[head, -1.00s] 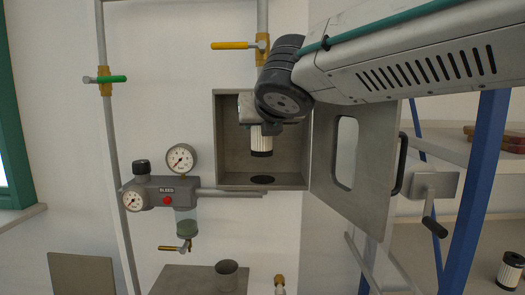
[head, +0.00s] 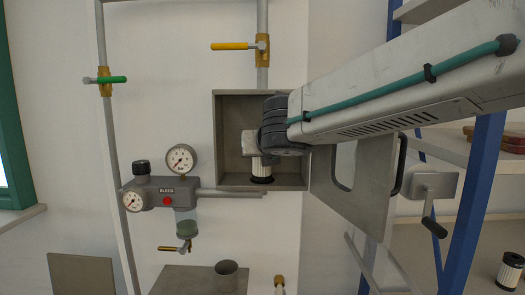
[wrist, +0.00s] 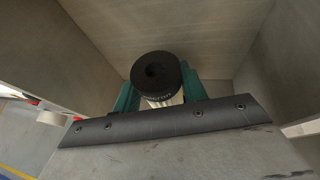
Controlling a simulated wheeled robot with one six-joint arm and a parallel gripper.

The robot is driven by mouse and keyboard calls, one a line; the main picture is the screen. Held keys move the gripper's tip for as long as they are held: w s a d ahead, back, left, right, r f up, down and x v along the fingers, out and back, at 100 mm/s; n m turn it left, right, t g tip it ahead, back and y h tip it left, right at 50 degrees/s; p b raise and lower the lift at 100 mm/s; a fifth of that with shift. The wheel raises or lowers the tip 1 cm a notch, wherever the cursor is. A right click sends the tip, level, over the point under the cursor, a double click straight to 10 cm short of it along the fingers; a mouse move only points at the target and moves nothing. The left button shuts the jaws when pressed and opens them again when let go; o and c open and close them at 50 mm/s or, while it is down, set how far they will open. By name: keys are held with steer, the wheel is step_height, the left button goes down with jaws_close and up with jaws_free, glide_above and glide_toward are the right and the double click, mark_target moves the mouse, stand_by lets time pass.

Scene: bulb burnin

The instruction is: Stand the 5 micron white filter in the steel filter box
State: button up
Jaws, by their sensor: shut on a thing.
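The white filter (head: 262,170), a pleated cylinder with black end caps, is upright inside the steel filter box (head: 227,125). Its lower cap is low, at the dark round spot on the box floor; I cannot tell whether it touches. My gripper (head: 262,158) is inside the box, shut on the filter's upper part. In the wrist view, the teal fingers of my gripper (wrist: 159,93) flank the filter, whose black cap (wrist: 155,72) has a central hole and small lettering too small to read. My wrist hides part of the box interior.
The box door (head: 365,195) hangs open on the right, close under my arm. A regulator with gauges (head: 172,192) is left of the box. A yellow-handled valve (head: 232,45) is above. Another white filter (head: 510,272) stands at the far lower right.

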steer(key=shift+f, duration=0.1)
steer(key=o, duration=1)
steer(key=shift+f, duration=0.1)
steer(key=shift+s+r, duration=0.3)
steer(key=shift+r, duration=0.05)
steer(key=v, duration=1.1)
steer(key=shift+s+d+r, duration=0.1)
steer(key=shift+s, duration=0.05)
